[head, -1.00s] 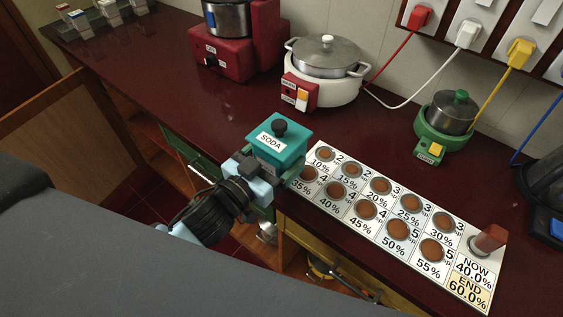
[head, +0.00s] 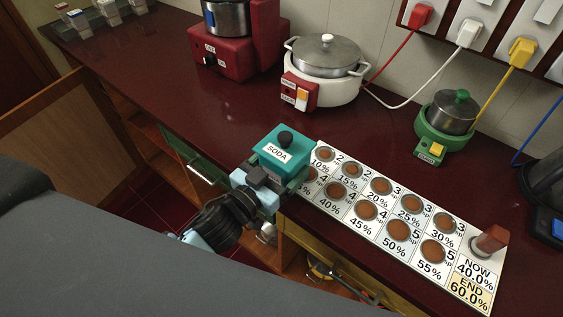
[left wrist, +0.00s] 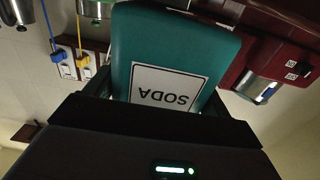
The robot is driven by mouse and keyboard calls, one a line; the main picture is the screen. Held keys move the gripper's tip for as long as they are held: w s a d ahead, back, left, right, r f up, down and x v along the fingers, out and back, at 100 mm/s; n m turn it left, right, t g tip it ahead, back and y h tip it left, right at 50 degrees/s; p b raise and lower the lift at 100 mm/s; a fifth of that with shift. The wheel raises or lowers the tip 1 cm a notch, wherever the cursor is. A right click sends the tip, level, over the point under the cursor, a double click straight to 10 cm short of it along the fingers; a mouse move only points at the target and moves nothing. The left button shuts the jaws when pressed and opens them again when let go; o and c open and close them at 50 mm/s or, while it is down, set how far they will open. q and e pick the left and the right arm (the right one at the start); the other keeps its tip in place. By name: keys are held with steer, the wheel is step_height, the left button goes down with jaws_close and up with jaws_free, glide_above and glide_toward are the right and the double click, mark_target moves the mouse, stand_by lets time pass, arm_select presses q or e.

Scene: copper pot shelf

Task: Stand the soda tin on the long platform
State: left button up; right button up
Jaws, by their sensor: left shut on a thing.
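The teal soda tin (head: 288,165), with a black knob on top and a white SODA label, is in the head view above the counter's front edge, by the left end of the white percent board. My left gripper (head: 272,182) is shut on the tin from the front side. In the left wrist view the tin (left wrist: 172,62) fills the middle between the fingers, its label upside down. The tin's underside is hidden. A dark, long platform (head: 75,33) at the far left end of the counter bears several small white boxes. My right gripper is not in view.
The percent board (head: 340,208) with brown discs lies on the counter. A red appliance (head: 235,55), a white pot cooker (head: 325,72) and a green cooker (head: 447,122) stand along the wall. Dark red counter (head: 160,85) is clear at left. Coloured cords hang at right.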

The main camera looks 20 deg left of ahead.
arm_select(q)
steer(key=o, duration=1.2)
steer(key=shift+f, duration=0.1)
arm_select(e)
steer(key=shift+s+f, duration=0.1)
arm_select(q)
steer(key=shift+r, duration=0.25)
steer(key=shift+b+v, duration=0.9)
steer(key=shift+v, duration=5.15)
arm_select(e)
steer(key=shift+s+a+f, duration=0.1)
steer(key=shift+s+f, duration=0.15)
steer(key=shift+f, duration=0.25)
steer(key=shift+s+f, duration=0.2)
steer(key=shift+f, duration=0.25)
